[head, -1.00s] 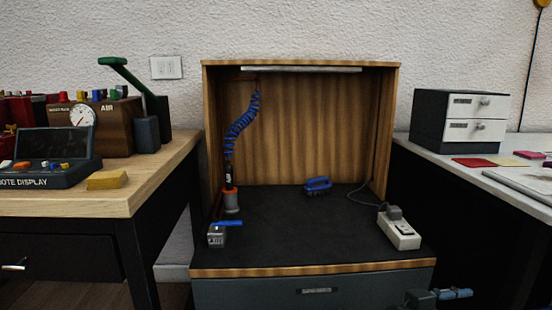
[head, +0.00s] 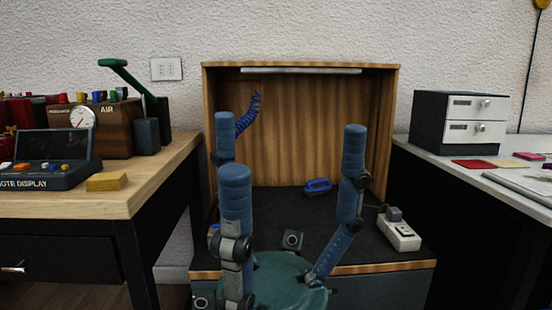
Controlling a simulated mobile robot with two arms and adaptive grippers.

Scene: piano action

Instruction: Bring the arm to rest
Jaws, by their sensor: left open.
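My left gripper (head: 285,148) stands large in front of the wooden booth. Its three blue fingers point up and are spread wide apart from a green palm at the bottom. It is open, and nothing shows between the fingers. The fingers cover the lower part of the blue coiled hose (head: 247,112) and the tool that hangs from it, and most of the small grey block at the booth's front left. My right gripper is not in view.
In the wooden booth (head: 392,120), a blue-handled tool (head: 318,186) lies at the back and a power strip (head: 400,232) sits at the right. A bench with a remote display box (head: 45,178) is at left. A white table with a drawer unit (head: 474,133) is at right.

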